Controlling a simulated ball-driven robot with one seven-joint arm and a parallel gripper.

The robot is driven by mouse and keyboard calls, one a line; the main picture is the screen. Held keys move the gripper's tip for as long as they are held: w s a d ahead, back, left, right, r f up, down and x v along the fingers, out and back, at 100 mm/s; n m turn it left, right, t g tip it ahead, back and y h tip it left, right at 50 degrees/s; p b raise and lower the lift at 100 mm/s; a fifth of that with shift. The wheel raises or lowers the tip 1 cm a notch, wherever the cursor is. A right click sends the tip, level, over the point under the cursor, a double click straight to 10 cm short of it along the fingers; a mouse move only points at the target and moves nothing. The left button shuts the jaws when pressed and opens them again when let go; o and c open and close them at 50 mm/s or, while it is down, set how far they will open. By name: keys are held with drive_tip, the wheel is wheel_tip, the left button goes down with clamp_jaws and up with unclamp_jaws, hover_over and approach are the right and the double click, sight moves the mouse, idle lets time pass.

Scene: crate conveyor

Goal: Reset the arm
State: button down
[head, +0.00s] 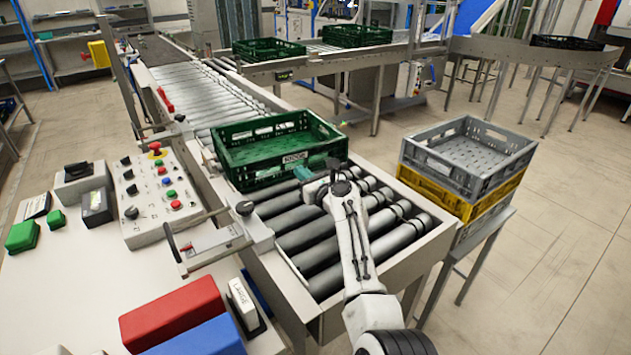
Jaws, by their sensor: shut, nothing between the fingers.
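My arm, white with dark joints, reaches forward over the near end of the roller conveyor (350,243). My gripper (328,166) is at its far end, small and partly hidden behind my own wrist. It is shut and empty, close to the near right corner of the green crate (250,173). I cannot tell whether it touches the crate. The green crate sits upright on the rollers and looks empty.
A control panel (150,198) with buttons stands left of the conveyor. Red (172,315) and blue (205,340) blocks lie on the near left table. Grey (470,153) and yellow (455,195) crates are stacked at right. More green crates (268,49) stand farther back. Floor at right is clear.

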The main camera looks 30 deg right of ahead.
drive_tip(key=shift+s+d+p, duration=0.1)
drive_tip(key=shift+s+p, duration=0.3)
drive_tip(key=shift+s, duration=2.5)
